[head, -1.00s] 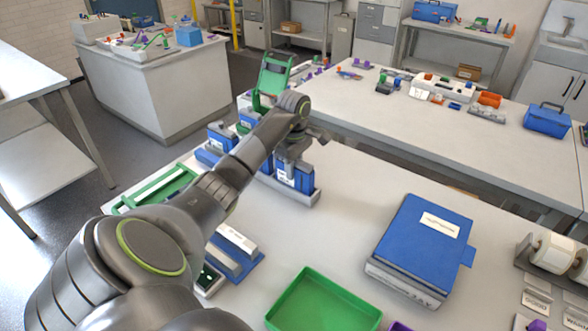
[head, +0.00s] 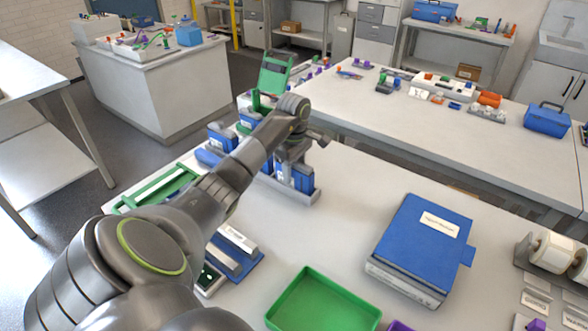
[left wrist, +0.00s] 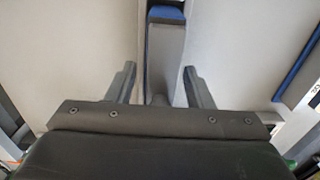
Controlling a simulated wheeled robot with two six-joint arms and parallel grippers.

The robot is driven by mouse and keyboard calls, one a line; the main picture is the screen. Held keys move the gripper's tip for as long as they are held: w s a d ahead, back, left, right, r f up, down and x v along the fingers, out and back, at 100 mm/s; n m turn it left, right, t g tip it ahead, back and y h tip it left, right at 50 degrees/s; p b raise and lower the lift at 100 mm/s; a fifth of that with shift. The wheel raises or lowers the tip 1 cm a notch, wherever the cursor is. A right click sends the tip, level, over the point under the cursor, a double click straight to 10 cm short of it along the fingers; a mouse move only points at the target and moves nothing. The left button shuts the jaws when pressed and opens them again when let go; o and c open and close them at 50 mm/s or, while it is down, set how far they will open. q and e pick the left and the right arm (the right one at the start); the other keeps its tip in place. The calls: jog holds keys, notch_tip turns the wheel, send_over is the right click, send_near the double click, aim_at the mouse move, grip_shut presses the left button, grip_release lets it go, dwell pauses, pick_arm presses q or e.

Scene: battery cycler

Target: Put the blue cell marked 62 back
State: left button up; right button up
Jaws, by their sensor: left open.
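Blue cells (head: 302,181) stand upright in a long grey rack (head: 306,199) on the near table. More blue cells (head: 219,136) show at the rack's far left end, partly behind my arm. I cannot read the number 62 on any of them. My left gripper (head: 292,158) is just above the cells at the rack's right end. In the left wrist view, my left gripper's two fingers (left wrist: 160,84) are apart, with the grey rack end (left wrist: 165,60) and a blue piece (left wrist: 166,14) between and beyond them. Nothing is visibly gripped. My right gripper is not in view.
A green tray (head: 322,300) lies at the front. A blue binder (head: 424,245) lies to the right on the table. A green device (head: 275,75) stands behind the rack. Table between rack and binder is clear.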

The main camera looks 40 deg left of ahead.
pick_arm(q)
jog(key=shift+r, duration=0.4)
notch_tip(320, 180, up, 4)
jog(key=shift+r, duration=0.1)
notch_tip(320, 180, up, 6)
jog(key=p, duration=0.5)
jog(key=shift+p, duration=0.35)
jog(key=shift+r+p, duration=0.6)
